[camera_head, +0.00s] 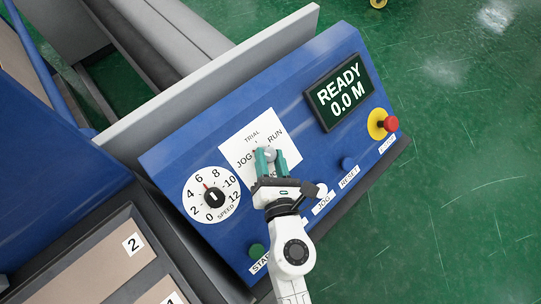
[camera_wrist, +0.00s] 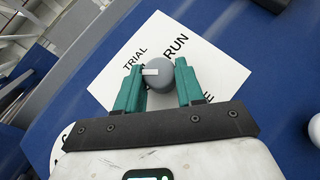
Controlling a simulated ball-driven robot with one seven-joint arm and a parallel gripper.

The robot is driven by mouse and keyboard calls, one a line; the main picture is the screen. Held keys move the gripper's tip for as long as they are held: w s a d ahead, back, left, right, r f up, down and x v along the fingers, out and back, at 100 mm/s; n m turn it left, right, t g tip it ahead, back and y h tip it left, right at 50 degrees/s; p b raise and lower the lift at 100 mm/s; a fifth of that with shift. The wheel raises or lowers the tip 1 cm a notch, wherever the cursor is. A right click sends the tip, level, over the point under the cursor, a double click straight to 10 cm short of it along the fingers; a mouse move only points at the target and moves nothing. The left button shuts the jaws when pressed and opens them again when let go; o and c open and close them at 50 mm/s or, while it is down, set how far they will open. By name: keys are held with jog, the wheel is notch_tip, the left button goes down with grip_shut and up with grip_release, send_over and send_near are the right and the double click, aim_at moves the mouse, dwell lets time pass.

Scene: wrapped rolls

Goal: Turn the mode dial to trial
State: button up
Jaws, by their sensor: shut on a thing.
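The mode dial (camera_head: 270,152) is a round grey knob on a white label plate (camera_head: 238,144) marked TRIAL, RUN and JOG, with another word mostly hidden. In the wrist view the dial (camera_wrist: 162,78) shows a white mark on its left side; I cannot tell exactly which label it lines up with. TRIAL is printed to its upper left and RUN to its upper right there. My gripper (camera_head: 268,154) is shut on the dial, its green fingers on either side, also in the wrist view (camera_wrist: 159,67). The left finger covers part of the plate.
On the blue panel (camera_head: 290,105) are a speed dial (camera_head: 212,197) to the left, a READY 0.0 M display (camera_head: 339,92) and a red stop button (camera_head: 390,124) to the right. A green start button (camera_head: 257,251) and blue reset button (camera_head: 347,163) line the near edge.

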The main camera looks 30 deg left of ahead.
jog(key=shift+r+m+h+p, duration=0.15)
jog(key=shift+m+h+p, duration=0.15)
jog(key=shift+m, duration=0.2)
jog(key=m+h+p, duration=0.3)
jog(key=m, duration=0.1)
jog(key=shift+s+a+r+t, duration=0.1)
jog(key=shift+a+r+t, duration=0.1)
jog(key=shift+r+t, duration=0.1)
jog(key=m+h+p, duration=0.2)
jog(key=p, duration=0.1)
jog(key=shift+m+h, duration=0.3)
jog(key=shift+h, duration=0.1)
jog(key=shift+a+f+m+g+h+p, duration=0.15)
jog(key=shift+m+g+h+p, duration=0.15)
jog(key=shift+m+g+p, duration=0.15)
jog(key=shift+f+m, duration=0.1)
jog(key=shift+m, duration=0.15)
jog(key=o, duration=1)
jog(key=shift+o, duration=0.2)
